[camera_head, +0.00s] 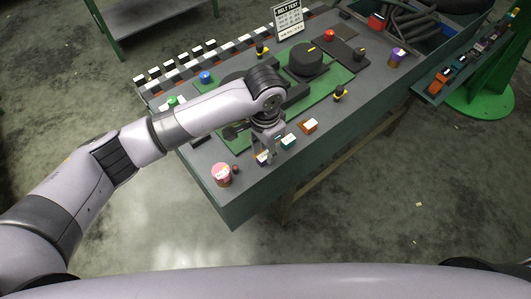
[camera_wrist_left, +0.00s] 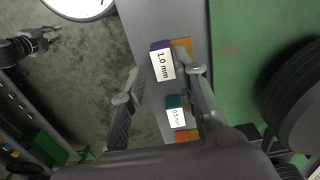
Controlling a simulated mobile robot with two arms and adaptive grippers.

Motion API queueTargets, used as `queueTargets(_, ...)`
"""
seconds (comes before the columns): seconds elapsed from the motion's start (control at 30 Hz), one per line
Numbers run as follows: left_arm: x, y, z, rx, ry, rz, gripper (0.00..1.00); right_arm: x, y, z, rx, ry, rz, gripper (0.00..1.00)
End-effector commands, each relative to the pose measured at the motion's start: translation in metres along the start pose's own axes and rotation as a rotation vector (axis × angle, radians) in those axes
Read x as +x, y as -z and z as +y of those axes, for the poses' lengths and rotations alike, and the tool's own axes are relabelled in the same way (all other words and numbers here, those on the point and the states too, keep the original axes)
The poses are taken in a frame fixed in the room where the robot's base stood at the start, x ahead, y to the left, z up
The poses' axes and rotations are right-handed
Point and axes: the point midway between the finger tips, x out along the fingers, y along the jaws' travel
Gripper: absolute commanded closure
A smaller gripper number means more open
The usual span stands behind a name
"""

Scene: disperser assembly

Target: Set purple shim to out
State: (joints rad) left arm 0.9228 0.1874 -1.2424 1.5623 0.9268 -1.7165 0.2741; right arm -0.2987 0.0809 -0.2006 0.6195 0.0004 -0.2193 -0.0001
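The purple shim, a small block labelled "1.0 mm", shows in the left wrist view (camera_wrist_left: 162,60) between my left gripper's spread fingers, nearer the right finger. I cannot tell whether that finger touches it. In the head view the purple shim (camera_head: 263,158) is mostly hidden beneath my left gripper (camera_head: 269,152). The left gripper is open and points down over the near edge of the grey table (camera_head: 245,205). A teal shim labelled "0.5 mm" (camera_wrist_left: 175,110) sits beside the purple one, with an orange shim (camera_head: 308,125) beyond it.
A yellow-and-black knob (camera_head: 340,92) and a purple-topped cylinder (camera_head: 398,56) stand to the right.

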Motion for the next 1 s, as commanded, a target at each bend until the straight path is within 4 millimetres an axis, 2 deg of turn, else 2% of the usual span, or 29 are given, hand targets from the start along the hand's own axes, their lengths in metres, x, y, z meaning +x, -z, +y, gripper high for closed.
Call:
queueTargets(0.03, -0.012, 0.001, 0.0, 0.001, 0.001, 0.004, 0.72, 0.0, 0.0, 0.0, 0.0, 0.0, 0.0, 0.73)
queueTargets(0.2, -0.049, 0.001, 0.0, 0.002, 0.0, 0.004, 0.72, 0.0, -0.001, -0.001, 0.001, 0.001, -0.001, 0.73)
queueTargets(0.4, -0.081, 0.001, 0.0, 0.0, -0.001, 0.002, 0.72, 0.0, -0.001, -0.001, 0.001, 0.001, -0.001, 0.73)
queueTargets(0.6, -0.091, 0.0, 0.0, 0.001, -0.002, 0.0, 0.72, 0.0, -0.001, -0.001, 0.001, 0.001, -0.001, 0.73)
queueTargets(1.0, -0.091, 0.0, 0.001, 0.001, -0.002, 0.0, 0.72, 0.0, -0.001, -0.001, 0.001, 0.001, -0.001, 0.73)
